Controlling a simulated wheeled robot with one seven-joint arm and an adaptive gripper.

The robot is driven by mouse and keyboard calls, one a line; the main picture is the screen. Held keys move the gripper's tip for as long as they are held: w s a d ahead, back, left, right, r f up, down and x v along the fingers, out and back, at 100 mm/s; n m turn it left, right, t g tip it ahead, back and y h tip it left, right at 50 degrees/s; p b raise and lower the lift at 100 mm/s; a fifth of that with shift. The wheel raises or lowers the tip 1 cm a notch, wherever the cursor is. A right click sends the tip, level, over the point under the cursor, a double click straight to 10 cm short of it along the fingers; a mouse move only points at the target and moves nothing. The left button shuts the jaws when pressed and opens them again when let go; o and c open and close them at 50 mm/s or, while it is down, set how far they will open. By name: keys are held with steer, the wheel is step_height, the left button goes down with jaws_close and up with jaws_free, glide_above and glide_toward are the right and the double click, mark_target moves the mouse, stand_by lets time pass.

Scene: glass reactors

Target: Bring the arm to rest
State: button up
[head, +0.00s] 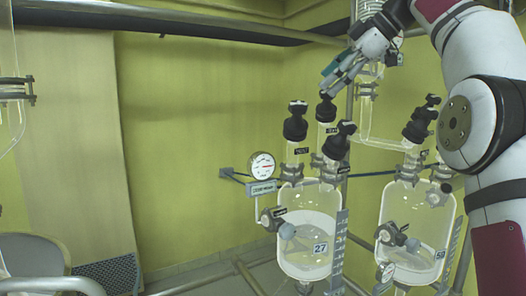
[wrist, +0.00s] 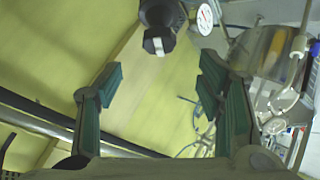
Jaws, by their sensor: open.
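My gripper (head: 343,74) is at the upper right of the head view, at the end of my white arm. It is just above the black caps on top of the left glass reactor (head: 308,225), which bears the number 27. In the wrist view my gripper (wrist: 160,90) shows two green-padded fingers spread wide with nothing between them. A black cap (wrist: 158,20) with a pale tip lies beyond the fingertips at the top of that view, apart from them. In the head view the fingertips are close to a black cap (head: 326,108); I cannot tell if they touch.
A second glass reactor (head: 418,225) stands to the right, below my arm. A round gauge (head: 262,166) sits left of the first reactor. A metal pipe (head: 230,28) runs along the top.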

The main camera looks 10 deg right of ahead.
steer(key=s+a+f+m+g+h, duration=0.1)
steer(key=s+a+f+m+h, duration=0.1)
steer(key=s+a+f+m, duration=0.4)
steer(key=s+a+f+m+h, duration=0.2)
steer(key=s+f+m, duration=0.1)
steer(key=s, duration=0.5)
steer(key=s+d+f+m+g+h, duration=0.1)
steer(key=s+f+m, duration=0.7)
steer(key=s+f, duration=1.5)
step_height(320, 180, down, 2)
steer(key=shift+s+d+h, duration=0.25)
steer(key=shift+d+h, duration=0.25)
steer(key=shift+h, duration=0.6)
